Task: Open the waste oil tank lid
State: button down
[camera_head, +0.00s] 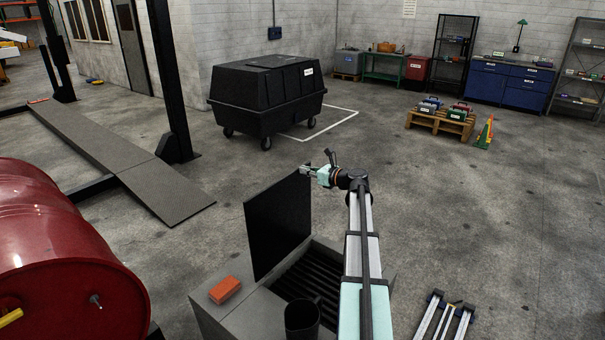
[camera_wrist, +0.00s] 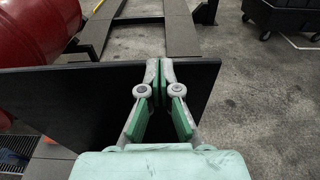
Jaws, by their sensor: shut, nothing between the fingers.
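The waste oil tank (camera_head: 215,312) is a grey box at the bottom of the head view. Its lid (camera_head: 277,225), a flat black panel, stands raised, roughly upright, on the left side of the opening. A dark slatted grate (camera_head: 300,275) shows inside the opening. My gripper (camera_head: 305,168) is at the top right corner of the lid. In the wrist view the fingertips (camera_wrist: 160,65) are together and empty, in front of the upper edge of the lid (camera_wrist: 60,100). I cannot tell whether they touch it. My arm hides the right part of the tank.
An orange block (camera_head: 224,289) and a dark cup-like container (camera_head: 302,318) are at the tank's top. A red drum (camera_head: 60,255) lies at the left. A black wheeled bin (camera_head: 265,95) stands behind. Floor to the right is mostly clear, with a pallet (camera_head: 440,122) farther back.

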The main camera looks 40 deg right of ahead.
jog(key=shift+s, duration=0.2)
jog(key=s+d+r+b, duration=0.2)
jog(key=s+d+r, duration=0.1)
jog(key=s+r, duration=0.4)
jog(key=s, duration=0.3)
jog(key=shift+b, duration=0.3)
